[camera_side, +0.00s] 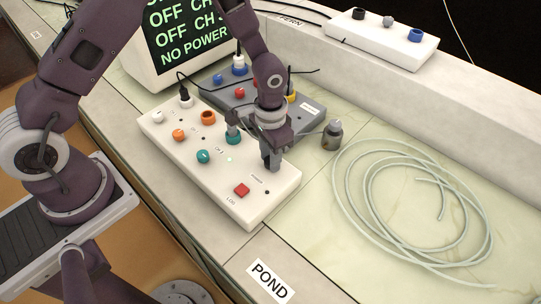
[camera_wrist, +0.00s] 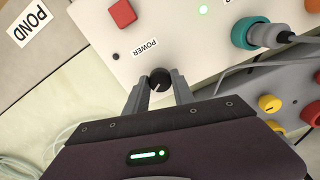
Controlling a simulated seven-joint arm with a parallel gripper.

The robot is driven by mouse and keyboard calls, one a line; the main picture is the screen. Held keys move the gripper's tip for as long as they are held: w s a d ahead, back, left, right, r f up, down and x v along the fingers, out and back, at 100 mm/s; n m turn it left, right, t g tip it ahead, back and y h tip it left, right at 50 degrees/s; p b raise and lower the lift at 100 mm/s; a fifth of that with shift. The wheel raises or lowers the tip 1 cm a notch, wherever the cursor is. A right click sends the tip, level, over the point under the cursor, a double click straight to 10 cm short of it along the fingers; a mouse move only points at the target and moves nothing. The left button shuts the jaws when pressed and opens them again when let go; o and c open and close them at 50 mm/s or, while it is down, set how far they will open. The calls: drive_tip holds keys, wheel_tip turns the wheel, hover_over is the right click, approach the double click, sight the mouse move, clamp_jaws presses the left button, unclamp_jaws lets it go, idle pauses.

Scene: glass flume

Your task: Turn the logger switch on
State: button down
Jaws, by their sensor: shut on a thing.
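The white logger box (camera_side: 165,128) sits on the bench, with a red button (camera_side: 241,190) and a POWER label near its front end. In the wrist view the black round power switch knob (camera_wrist: 159,77), with a pale pointer line, stands beside the POWER label (camera_wrist: 145,48). My gripper (camera_side: 270,163) is lowered onto the box; its fingers (camera_wrist: 160,90) are shut on either side of the knob. The knob is hidden behind the fingers in the side view. A small dark lamp (camera_wrist: 116,56) sits by the POWER label. The screen (camera_side: 185,30) reads OFF and NO POWER.
A teal plug and socket (camera_side: 233,133) and orange sockets stand close to my gripper. A grey box (camera_side: 220,88) with coloured sockets is behind. A small grey bottle-like object (camera_side: 332,134) and coiled pale tubing (camera_side: 350,200) lie to the right. A green light (camera_wrist: 203,10) glows on the logger.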

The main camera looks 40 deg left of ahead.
drive_tip(key=m, duration=0.5)
drive_tip(key=shift+m, duration=0.4)
idle(0.4)
drive_tip(key=c, duration=1.1)
unclamp_jaws()
drive_tip(key=shift+o, duration=0.2)
wheel_tip(320, 180, up, 7)
drive_tip(key=shift+r, duration=0.1)
